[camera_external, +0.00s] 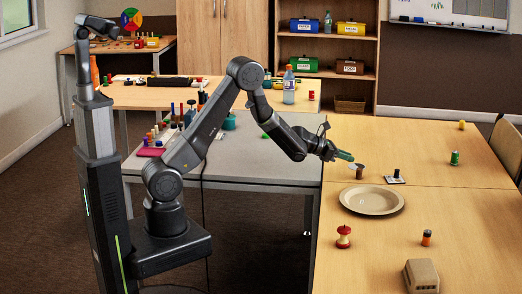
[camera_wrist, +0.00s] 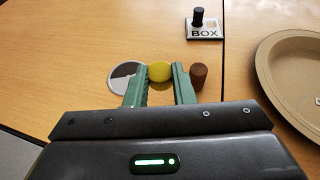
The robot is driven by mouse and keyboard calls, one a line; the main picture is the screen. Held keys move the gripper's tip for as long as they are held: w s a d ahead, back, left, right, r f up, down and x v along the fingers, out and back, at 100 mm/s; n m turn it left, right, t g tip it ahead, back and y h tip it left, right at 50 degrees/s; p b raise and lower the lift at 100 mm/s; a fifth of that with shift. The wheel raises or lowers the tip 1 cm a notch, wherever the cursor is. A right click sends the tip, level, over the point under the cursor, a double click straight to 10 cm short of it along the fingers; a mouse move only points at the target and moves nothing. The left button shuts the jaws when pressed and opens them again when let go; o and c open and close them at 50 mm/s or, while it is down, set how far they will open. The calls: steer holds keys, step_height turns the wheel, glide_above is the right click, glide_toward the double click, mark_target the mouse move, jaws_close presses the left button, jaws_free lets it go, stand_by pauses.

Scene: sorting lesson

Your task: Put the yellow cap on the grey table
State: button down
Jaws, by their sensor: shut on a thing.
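The yellow cap (camera_wrist: 159,72) sits between the two green fingertips of my gripper (camera_wrist: 159,83) in the wrist view. My gripper is shut on it, over the wooden table. I cannot tell whether the cap touches the tabletop. The grey table (camera_external: 260,163) is left of the wooden table in the external view, partly behind my arm.
A brown cylinder (camera_wrist: 198,76) stands close beside the right finger, and a grey-and-white disc (camera_wrist: 124,78) lies by the left.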

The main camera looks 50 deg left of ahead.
mark_target(406, 185)
steer(key=s+a, duration=0.4)
steer(key=a, duration=0.1)
steer(key=s+a+n+y, duration=0.1)
steer(key=s+a, duration=0.3)
steer(key=s, duration=0.1)
steer(key=s+a+n+t+y, duration=0.1)
steer(key=s+a, duration=0.4)
steer(key=shift+s+a+f, duration=0.2)
steer(key=shift+a+f, duration=0.1)
step_height(406, 185, up, 13)
steer(key=p, duration=1.3)
steer(key=shift+s, duration=0.2)
steer(key=shift+a, duration=0.1)
